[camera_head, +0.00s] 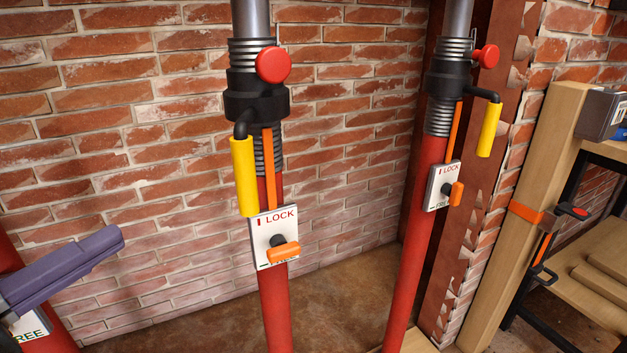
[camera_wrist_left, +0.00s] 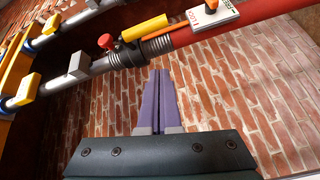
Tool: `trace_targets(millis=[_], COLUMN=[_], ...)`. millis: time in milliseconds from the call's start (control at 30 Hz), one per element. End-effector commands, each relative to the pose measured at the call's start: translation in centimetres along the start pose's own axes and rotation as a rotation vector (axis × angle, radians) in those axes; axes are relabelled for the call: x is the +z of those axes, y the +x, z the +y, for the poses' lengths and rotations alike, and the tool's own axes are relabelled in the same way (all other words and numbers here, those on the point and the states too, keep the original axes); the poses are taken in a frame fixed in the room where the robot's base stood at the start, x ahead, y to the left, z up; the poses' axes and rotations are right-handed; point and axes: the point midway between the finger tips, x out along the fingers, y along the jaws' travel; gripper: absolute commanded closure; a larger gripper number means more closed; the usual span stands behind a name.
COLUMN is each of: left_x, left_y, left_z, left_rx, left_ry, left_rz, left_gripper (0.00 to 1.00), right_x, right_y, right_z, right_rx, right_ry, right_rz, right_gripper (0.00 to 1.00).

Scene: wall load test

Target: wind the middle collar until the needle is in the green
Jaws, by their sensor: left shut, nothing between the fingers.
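The middle collar (camera_head: 257,95) is a black ring on the threaded part of an upright red prop (camera_head: 273,310). It has a red knob (camera_head: 274,65) at the upper right and a yellow handle (camera_head: 243,177) hanging at its left front. Below it is a white LOCK plate (camera_head: 274,237) with an orange lever pointing right. My left gripper (camera_head: 112,238) is shut and empty, left of this prop and apart from it. In the left wrist view its purple fingers (camera_wrist_left: 159,74) point toward a prop with a collar (camera_wrist_left: 130,52); I cannot tell which one. No needle or green zone is readable.
A similar prop with its collar (camera_head: 449,68) stands right, beside a rusty steel post. Part of another red prop with a FREE plate (camera_head: 30,324) is lower left, behind my left gripper. A brick wall (camera_head: 340,150) stands behind. A timber post (camera_head: 540,170) and shelf are far right.

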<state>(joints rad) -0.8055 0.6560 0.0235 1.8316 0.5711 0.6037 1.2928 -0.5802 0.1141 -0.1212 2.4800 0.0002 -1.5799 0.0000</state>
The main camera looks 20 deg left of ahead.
Motion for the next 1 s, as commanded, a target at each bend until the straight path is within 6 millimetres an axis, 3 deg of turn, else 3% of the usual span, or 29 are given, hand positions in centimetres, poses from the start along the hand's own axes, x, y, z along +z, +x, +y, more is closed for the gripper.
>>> trace_targets(millis=[100, 267, 800, 1000], left_x=[0.1, -0.1, 0.4, 2.5], left_y=[-1.3, -1.1, 8.8, 10.5], left_z=[-0.3, -0.2, -0.4, 0.2], left_rx=[-0.016, -0.018, -0.015, -0.018], left_ry=[-0.185, -0.268, -0.264, -0.266], left_rz=[-0.043, -0.051, -0.048, -0.048], left_gripper=[1.0, 1.0, 1.0, 1.0], right_x=[0.1, 0.1, 0.7, 0.6], right_y=[0.4, 0.5, 1.9, 1.6], right_z=[0.0, 0.0, 0.3, 0.3], right_rx=[0.0, 0.0, 0.01, 0.009], right_ry=[0.001, 0.001, -0.009, -0.009], right_rz=[0.0, 0.0, -0.002, -0.002], right_gripper=[0.21, 0.21, 0.21, 0.21])
